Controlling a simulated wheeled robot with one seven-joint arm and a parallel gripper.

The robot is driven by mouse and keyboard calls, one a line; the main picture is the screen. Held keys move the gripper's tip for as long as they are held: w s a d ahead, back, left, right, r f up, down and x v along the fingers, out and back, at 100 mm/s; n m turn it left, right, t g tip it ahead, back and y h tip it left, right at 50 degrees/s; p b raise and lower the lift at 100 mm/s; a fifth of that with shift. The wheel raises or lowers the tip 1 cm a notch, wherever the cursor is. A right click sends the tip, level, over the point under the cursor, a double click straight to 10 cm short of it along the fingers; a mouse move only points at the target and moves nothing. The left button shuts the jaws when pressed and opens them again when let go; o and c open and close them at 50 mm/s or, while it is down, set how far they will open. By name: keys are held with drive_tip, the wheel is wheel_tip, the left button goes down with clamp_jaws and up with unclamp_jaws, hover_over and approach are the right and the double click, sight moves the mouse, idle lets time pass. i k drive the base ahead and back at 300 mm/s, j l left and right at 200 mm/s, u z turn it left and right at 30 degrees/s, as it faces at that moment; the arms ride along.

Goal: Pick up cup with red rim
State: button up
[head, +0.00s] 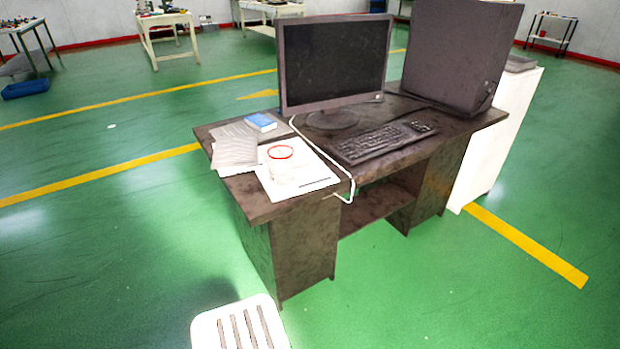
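The cup with the red rim (280,165) stands upright near the front left corner of the dark desk (270,210). It is pale or clear and hard to tell from the white paper (318,176) under it. Its red rim shows as a ring at the top, and nothing covers it. My gripper is not in view.
A monitor (333,60), a keyboard (378,142) and a large dark case (455,55) stand on the desk. Grey papers (234,150) and a blue box (261,122) lie left of the cup. A white cable (330,160) runs to its right. A white slatted seat (238,325) is in front. Green floor is open at left.

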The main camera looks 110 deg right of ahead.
sight(280, 156)
drive_tip(key=z, duration=4)
drive_tip(key=l+z, duration=0.1)
drive_tip(key=z, duration=0.45)
drive_tip(key=l, duration=0.3)
drive_tip(key=k+l, duration=0.15)
drive_tip(key=l, duration=0.15)
drive_tip(key=j, duration=0.35)
drive_tip(key=i+j, duration=0.15)
drive_tip(key=j, duration=0.2)
